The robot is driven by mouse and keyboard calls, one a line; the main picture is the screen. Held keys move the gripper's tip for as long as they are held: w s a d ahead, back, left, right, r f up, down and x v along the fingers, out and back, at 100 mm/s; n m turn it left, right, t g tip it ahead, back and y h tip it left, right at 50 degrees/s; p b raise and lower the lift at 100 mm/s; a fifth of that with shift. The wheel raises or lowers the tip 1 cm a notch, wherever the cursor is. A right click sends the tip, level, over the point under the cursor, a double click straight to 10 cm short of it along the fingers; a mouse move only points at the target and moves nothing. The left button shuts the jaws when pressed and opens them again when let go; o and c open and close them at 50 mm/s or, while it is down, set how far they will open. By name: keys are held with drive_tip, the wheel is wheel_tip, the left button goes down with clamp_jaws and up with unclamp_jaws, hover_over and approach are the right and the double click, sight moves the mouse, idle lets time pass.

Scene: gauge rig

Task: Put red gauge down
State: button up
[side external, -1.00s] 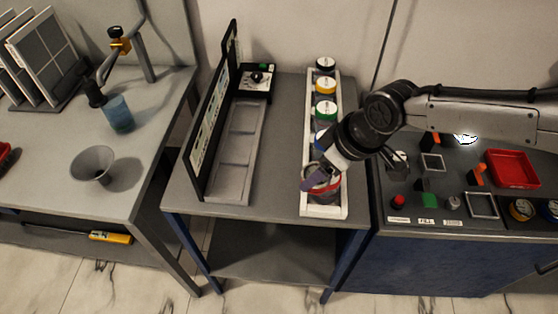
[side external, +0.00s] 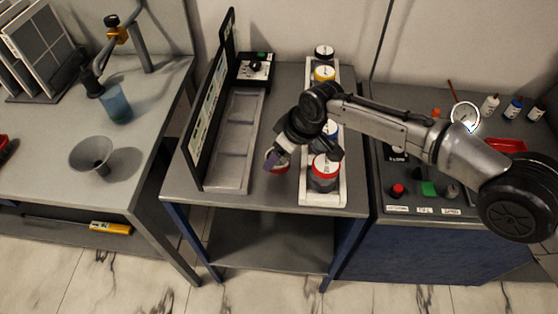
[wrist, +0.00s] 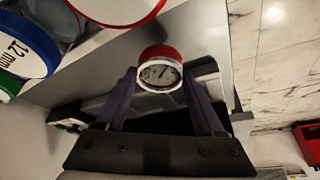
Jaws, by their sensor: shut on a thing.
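The red gauge (wrist: 160,75) has a red rim and a white dial with a needle. It sits between the purple fingers of my gripper (wrist: 163,92) in the wrist view. In the side view, my gripper (side external: 279,158) is shut on the red gauge (side external: 277,165), which is partly hidden by the fingers. The gauge is between the grey sectioned tray (side external: 228,172) on its left and the white rack (side external: 337,187) on its right. I cannot tell its exact height above the table.
A red-lidded jar (side external: 325,170) stands at the rack's front, with blue, yellow and black-lidded jars behind. A black upright panel (side external: 207,110) borders the tray's left side. A black box with a knob (side external: 256,68) stands behind the tray.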

sight(282, 160)
drive_tip(key=shift+f, duration=1.5)
drive_tip(key=shift+f, duration=0.15)
drive_tip(key=o, duration=1.5)
drive_tip(key=v, duration=1.2)
drive_tip(key=shift+a, duration=0.1)
